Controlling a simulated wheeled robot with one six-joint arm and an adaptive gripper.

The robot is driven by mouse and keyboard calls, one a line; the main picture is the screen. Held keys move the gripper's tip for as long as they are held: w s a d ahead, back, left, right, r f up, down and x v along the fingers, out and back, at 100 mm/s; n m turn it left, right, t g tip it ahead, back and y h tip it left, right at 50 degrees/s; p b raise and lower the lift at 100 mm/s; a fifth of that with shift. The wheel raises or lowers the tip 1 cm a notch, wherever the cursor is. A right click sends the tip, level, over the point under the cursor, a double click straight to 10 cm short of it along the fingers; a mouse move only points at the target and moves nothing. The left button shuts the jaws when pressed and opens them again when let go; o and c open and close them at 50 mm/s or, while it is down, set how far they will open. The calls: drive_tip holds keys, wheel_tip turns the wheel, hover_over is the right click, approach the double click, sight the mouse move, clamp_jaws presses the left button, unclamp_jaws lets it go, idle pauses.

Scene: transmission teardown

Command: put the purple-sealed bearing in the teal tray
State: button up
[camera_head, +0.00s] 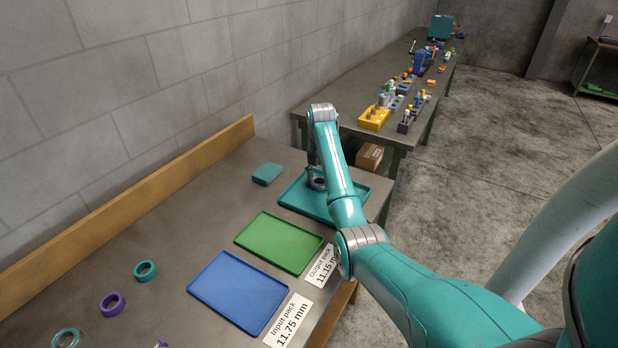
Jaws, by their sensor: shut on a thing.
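The teal tray (294,197) lies on the bench at the far end of a row of trays, partly hidden by my arm. My gripper (317,181) points down over this tray, mostly hidden behind my arm. It is shut on a small grey, round-looking part low over the tray. I cannot make out the part's seal colour, or whether it touches the tray floor. A purple ring (111,304) lies on the bench at the lower left, well away from my gripper.
A green tray (278,243) and a blue tray (238,291) lie nearer, with printed labels beside them. Teal rings (145,271) lie at the left. A small teal block (267,173) sits behind the trays. A second bench (340,99) with parts stands beyond.

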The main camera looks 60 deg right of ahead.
drive_tip(key=shift+f, duration=0.1)
drive_tip(key=o, duration=1.3)
